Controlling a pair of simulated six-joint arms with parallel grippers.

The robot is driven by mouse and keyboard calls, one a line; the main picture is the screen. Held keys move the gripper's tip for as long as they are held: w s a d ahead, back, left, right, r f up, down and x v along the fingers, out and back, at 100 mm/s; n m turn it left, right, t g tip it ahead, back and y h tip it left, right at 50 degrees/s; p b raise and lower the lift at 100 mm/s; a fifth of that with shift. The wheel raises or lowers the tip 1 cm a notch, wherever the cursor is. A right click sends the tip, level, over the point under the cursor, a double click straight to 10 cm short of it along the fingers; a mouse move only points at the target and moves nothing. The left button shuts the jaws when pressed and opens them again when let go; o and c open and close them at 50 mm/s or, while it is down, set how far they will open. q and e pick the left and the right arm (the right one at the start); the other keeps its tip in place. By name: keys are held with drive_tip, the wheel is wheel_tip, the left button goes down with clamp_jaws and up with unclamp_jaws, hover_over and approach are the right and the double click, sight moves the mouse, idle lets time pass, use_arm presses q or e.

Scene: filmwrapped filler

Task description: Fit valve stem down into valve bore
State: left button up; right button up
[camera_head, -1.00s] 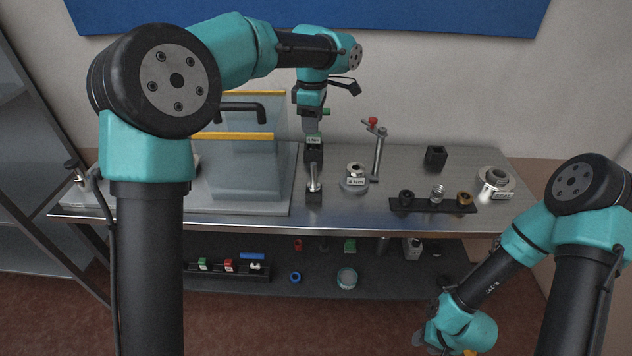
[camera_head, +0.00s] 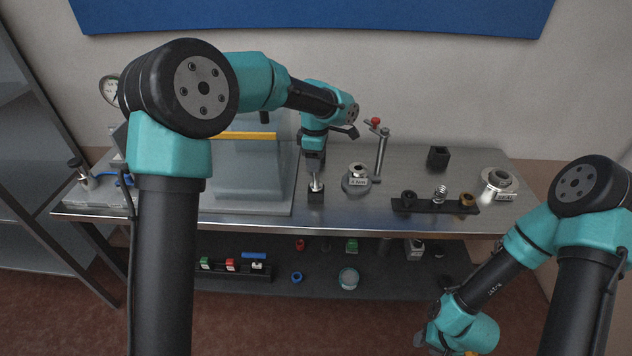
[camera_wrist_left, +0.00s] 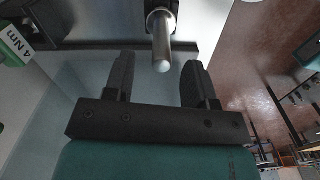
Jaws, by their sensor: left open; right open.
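A metal valve stem (camera_head: 316,184) stands upright in a small black block (camera_head: 315,196) near the middle of the bench. My left gripper (camera_head: 316,170) is open and empty, pointing down just above the stem. In the left wrist view the stem (camera_wrist_left: 161,42) lies beyond and between the two spread fingers (camera_wrist_left: 157,78), touching neither. Another round metal body (camera_head: 498,182) stands at the right end. I cannot tell which has the valve bore. My right gripper is below the picture's edge.
A red-tipped lever post (camera_head: 381,155) stands behind the 4 Nm body. A black strip (camera_head: 432,207) carries a spring and rings. A black square block (camera_head: 438,157) stands at the back. A clear guard (camera_head: 250,175) with a yellow edge stands left. A lower shelf (camera_head: 330,285) holds small parts.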

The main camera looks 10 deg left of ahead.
sight(316, 185)
use_arm(q)
drive_tip(key=shift+f, duration=0.1)
drive_tip(key=shift+s+d+f, duration=0.1)
drive_tip(key=shift+f, duration=2.5)
clamp_jaws()
